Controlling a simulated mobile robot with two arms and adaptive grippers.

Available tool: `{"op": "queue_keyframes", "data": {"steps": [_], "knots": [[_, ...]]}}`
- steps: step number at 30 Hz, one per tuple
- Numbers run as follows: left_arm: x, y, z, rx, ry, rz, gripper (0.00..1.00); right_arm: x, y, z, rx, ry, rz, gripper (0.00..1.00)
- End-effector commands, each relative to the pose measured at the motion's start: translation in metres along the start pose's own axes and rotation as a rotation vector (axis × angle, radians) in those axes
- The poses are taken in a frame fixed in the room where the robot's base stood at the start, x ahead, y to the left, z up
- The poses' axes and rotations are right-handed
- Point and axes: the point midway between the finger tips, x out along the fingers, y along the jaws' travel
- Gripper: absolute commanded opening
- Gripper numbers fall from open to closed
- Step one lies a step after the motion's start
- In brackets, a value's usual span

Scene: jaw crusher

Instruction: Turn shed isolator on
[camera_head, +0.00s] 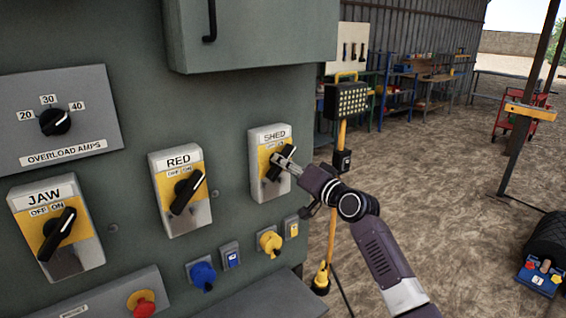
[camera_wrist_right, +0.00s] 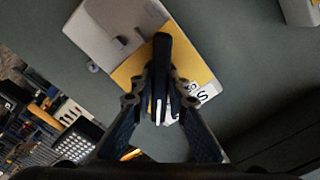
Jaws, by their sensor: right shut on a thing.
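The shed isolator (camera_head: 270,137) is a box with a yellow and silver face, marked SHED, on the green panel. Its black rotary handle (camera_head: 278,163) points up and to the right. My right gripper (camera_head: 280,161) is at the handle, its arm reaching in from the lower right. In the right wrist view the gripper (camera_wrist_right: 163,98) has its two fingers on either side of the black handle (camera_wrist_right: 162,65), shut on it. The gripper hides part of the OFF/ON label. My left gripper is not in view.
The RED isolator (camera_head: 181,191) and JAW isolator (camera_head: 56,228) sit to the left on the same panel. Blue (camera_head: 203,275) and yellow (camera_head: 270,242) sockets are below. A yellow lamp stand (camera_head: 338,205) stands right of the panel. Open ground lies further right.

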Motion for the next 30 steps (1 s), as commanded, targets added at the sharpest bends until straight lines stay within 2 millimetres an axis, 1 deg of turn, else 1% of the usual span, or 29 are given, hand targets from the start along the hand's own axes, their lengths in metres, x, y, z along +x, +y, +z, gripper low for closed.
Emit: {"op": "queue_keyframes", "data": {"steps": [6,18,19,23,30], "knots": [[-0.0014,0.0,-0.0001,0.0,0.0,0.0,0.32,0.0,-0.0002,-0.0006,0.034,0.001,0.0,0.0],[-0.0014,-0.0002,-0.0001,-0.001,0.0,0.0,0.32,0.0,-0.0001,-0.0007,0.041,0.002,-0.001,0.0],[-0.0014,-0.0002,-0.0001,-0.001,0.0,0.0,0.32,0.0,-0.0002,-0.0007,0.041,0.002,-0.001,0.17],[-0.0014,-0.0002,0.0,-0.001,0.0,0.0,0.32,0.0,-0.0002,-0.0006,0.039,0.001,-0.001,0.32],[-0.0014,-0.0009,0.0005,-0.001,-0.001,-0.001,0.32,0.0,-0.0001,-0.0003,0.037,0.001,0.0,0.32]]}}
